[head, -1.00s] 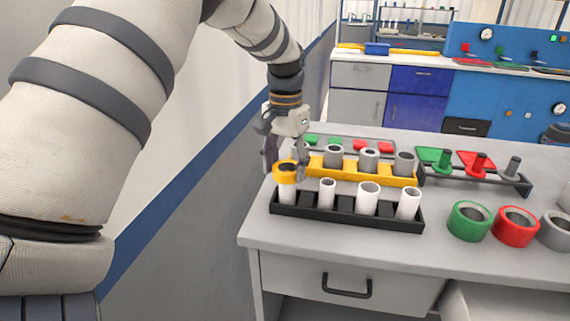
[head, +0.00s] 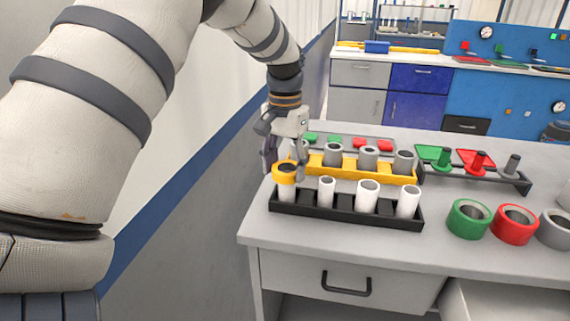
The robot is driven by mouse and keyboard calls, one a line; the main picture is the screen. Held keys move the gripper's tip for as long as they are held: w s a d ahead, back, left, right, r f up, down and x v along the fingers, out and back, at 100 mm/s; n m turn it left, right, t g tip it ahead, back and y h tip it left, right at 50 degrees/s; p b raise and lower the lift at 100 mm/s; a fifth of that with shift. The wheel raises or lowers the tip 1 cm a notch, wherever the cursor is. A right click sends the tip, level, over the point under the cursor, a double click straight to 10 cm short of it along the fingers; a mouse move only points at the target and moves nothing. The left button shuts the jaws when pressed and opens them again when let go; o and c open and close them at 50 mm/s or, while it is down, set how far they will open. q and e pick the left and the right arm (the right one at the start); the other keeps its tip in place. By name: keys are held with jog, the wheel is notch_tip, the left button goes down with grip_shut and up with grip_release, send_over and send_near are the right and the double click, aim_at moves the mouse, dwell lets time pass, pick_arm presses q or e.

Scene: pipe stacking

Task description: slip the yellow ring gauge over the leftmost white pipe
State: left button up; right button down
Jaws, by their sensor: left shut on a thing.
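The yellow ring gauge (head: 286,177) is around the top of the leftmost white pipe (head: 287,195). The pipe stands upright in the black rack (head: 345,216), and its body shows below the ring. My left gripper (head: 284,162) reaches down from above and behind, shut on the yellow ring gauge. The far side of the ring is partly hidden by the fingers. My right gripper is not in view.
Several other white pipes (head: 367,196) stand to the right in the black rack. Behind it, a yellow rack (head: 316,166) holds grey pipes. Green (head: 468,219) and red (head: 515,225) rings lie on the right. The table's front strip is clear.

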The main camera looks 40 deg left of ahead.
pick_arm(q)
jog(key=shift+f, duration=0.55)
dwell(0.5)
jog(key=o, duration=1.3)
notch_tip(320, 180, up, 12)
